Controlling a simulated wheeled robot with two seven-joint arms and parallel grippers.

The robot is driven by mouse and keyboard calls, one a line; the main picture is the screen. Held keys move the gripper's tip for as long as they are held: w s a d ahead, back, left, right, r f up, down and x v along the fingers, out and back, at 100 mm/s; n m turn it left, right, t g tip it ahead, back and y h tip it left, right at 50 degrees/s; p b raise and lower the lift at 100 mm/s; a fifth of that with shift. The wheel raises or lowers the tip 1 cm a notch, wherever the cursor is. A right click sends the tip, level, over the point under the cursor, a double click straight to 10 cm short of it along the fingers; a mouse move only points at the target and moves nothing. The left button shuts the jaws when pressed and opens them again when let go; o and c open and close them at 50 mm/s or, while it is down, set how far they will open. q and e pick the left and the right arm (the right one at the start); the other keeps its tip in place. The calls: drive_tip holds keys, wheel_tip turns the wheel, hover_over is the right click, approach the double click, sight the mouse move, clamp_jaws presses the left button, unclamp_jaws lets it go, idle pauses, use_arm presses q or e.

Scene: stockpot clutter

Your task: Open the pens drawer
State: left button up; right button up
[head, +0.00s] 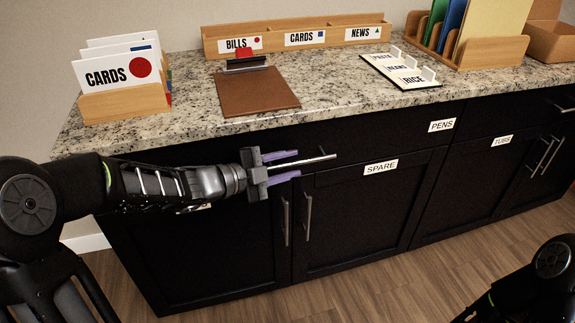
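The black drawer front with the white PENS label (442,125) lies just under the counter edge and looks closed. A horizontal metal bar handle (318,159) is on this front, left of the label. My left gripper (298,163) reaches in from the left at the handle. Its two purple fingers are apart, one above and one below the bar in the picture, with gaps showing. Whether the bar is fully between them in depth is hard to tell. The handle's left end is partly hidden by the gripper. Part of my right arm shows at lower right; its gripper is out of view.
Below are black doors with upright handles (308,216) and a SPARE label (381,166). A TUBS-like label (502,141) is further right. On the granite counter (330,98) stand a CARDS box (125,103), a clipboard (257,92), a labelled wooden rack (270,40) and a file holder (480,52).

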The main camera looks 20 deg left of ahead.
use_arm(q)
drive_tip(key=shift+c, duration=0.3)
clamp_jaws()
idle(1.0)
